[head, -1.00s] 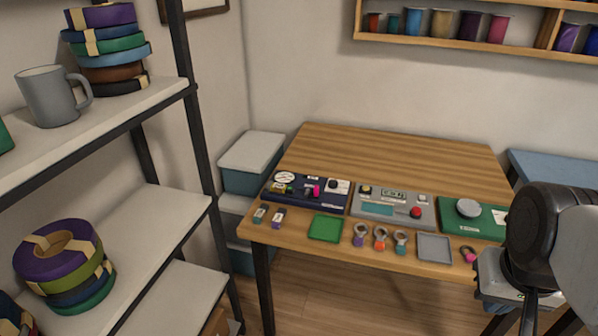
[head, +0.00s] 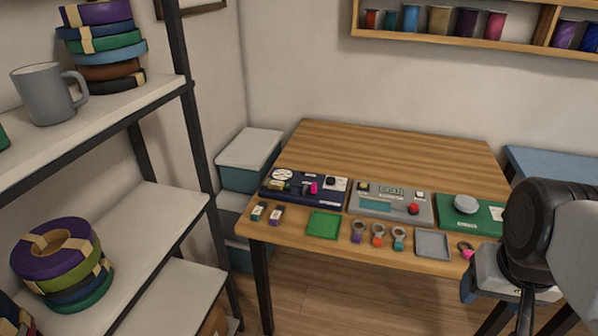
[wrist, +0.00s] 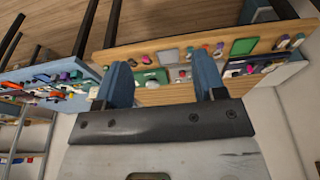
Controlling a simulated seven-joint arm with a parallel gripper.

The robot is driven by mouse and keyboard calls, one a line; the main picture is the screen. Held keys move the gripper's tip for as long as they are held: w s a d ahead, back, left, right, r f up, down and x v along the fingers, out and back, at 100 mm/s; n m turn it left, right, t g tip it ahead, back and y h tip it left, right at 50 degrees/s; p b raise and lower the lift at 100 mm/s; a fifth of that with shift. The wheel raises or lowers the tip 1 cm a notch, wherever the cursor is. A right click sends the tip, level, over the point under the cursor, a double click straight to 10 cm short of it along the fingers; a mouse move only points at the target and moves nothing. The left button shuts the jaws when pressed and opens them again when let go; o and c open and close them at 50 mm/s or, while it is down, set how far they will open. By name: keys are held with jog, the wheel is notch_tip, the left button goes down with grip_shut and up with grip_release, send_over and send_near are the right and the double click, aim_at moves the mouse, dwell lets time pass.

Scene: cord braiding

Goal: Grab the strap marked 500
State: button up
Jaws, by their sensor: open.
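Several small straps lie along the front edge of the wooden table. Two have pale labels: a teal one (head: 259,211) and a purple one (head: 277,214), both at the left. Three looped ones stand in a row: purple (head: 357,233), orange (head: 378,234) and teal (head: 399,238). A pink one (head: 466,249) lies at the right. No number is readable, so I cannot tell which is marked 500. My gripper (wrist: 162,64) is open and empty, with blue fingers apart in the wrist view. In the head view it is at lower right, near the table's front right corner.
The table (head: 390,150) has a clear back half. A navy panel (head: 335,197), a grey panel (head: 364,208) and a green panel (head: 482,212) stand behind the straps. A green tray (head: 323,225) and a grey tray (head: 432,244) lie among them. A shelf rack (head: 165,215) stands left.

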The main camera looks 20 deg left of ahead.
jog(key=w+a+r+n, duration=0.2)
jog(key=w+a, duration=0.1)
jog(key=w, duration=0.6)
jog(key=w+a+r+n, duration=0.2)
jog(key=w+a+n, duration=0.15)
jog(key=w, duration=0.45)
jog(key=w+a+f+n+g, duration=0.1)
jog(key=w+a+n, duration=0.1)
jog(key=w+a, duration=0.55)
jog(key=w+a+f+n, duration=0.2)
jog(key=w+a, duration=0.3)
jog(key=w, duration=0.5)
jog(key=w+a+f+n, duration=0.2)
jog(key=w+a+f, duration=0.4)
jog(key=a, duration=0.4)
jog(key=w+a+f+n+g, duration=0.1)
jog(key=w+a+f+n, duration=0.2)
jog(key=w+a+f, duration=0.3)
jog(key=w+a+f+n, duration=0.3)
jog(key=w+a+f, duration=0.3)
jog(key=a, duration=0.9)
jog(key=shift+w+f+n+g, duration=0.2)
jog(key=shift+f+n+g, duration=0.1)
jog(key=shift+f, duration=1.25)
jog(key=shift+w+a+f, duration=0.1)
jog(key=shift+a+f, duration=0.25)
jog(key=shift+a, duration=0.1)
